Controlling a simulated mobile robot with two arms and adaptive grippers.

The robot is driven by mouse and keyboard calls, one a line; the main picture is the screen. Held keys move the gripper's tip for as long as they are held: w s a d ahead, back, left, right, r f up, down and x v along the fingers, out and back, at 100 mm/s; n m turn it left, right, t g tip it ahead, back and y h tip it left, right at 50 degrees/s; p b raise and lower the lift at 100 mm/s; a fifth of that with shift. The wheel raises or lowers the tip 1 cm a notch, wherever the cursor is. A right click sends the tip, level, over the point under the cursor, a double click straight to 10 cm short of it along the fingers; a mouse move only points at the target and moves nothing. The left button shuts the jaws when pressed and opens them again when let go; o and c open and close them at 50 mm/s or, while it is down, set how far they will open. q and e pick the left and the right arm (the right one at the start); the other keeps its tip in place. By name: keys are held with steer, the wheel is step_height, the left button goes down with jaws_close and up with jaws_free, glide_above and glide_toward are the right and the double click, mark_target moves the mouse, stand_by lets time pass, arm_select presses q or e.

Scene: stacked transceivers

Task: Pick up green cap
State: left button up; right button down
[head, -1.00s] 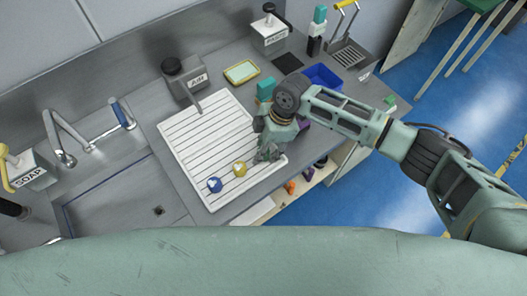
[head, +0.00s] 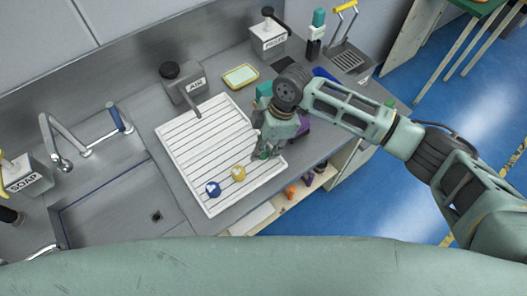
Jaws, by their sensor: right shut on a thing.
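My right gripper (head: 264,154) is at the right edge of the white ribbed drainboard (head: 195,150), pointing down. It is shut on the green cap (head: 266,153), of which only a small green part shows between the fingers. The rest of the cap is hidden by the gripper. A yellow cap (head: 238,173) and a blue cap (head: 213,188) lie on the drainboard to the left of and below the gripper. My left gripper is not in view.
A sink (head: 110,205) with a tap (head: 60,150) is at left. Teal and purple objects are beside my right gripper. The drainboard's left half is clear.

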steer(key=s+d+r+b, duration=0.1)
steer(key=d+r+b, duration=0.2)
steer(key=d+r, duration=0.4)
steer(key=shift+d+r, duration=0.3)
steer(key=shift+d, duration=2)
